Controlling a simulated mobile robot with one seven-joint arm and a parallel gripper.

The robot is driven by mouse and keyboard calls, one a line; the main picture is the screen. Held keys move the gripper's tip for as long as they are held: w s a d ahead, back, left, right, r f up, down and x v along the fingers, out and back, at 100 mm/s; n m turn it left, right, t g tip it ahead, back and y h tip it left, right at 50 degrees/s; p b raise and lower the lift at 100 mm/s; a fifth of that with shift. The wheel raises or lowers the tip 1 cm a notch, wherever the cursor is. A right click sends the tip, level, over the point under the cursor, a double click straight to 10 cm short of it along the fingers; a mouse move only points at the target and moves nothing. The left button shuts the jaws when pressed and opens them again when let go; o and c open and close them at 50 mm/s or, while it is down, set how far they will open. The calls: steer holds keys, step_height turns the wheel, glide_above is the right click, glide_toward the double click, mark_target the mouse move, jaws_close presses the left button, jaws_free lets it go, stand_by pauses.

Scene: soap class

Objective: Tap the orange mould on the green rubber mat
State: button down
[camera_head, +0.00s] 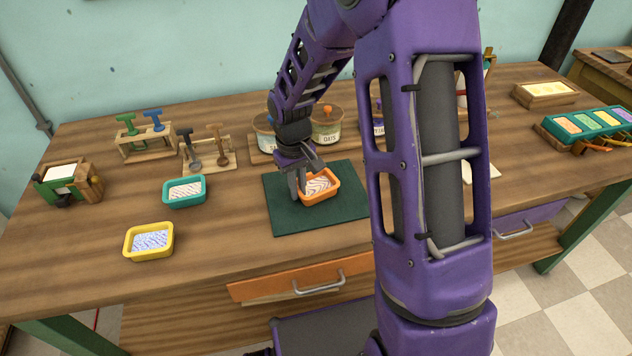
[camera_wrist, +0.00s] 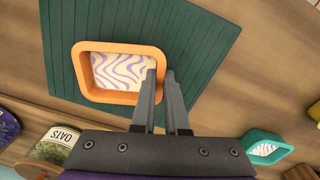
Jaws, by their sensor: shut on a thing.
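The orange mould (camera_head: 333,194), filled with white and purple swirled soap, is at the middle of the green rubber mat (camera_head: 282,215). My gripper (camera_head: 297,192) is at the mould's left wall in the head view and shut on that wall. In the wrist view the fingertips (camera_wrist: 161,76) straddle the rim of the mould (camera_wrist: 108,97), one finger over the inside. The mat (camera_wrist: 205,45) lies under the mould. I cannot tell whether the mould rests on the mat or is held just above it.
A teal mould (camera_head: 185,203) and a yellow mould (camera_head: 148,256) stand left of the mat. Jars, one an oats jar (camera_head: 327,130), stand behind it. Stamps on wooden racks (camera_head: 210,165) are at the back left. Bare tabletop lies in front of the mat.

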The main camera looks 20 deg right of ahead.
steer(key=shift+r+p, duration=1.4)
steer(key=shift+r, duration=0.4)
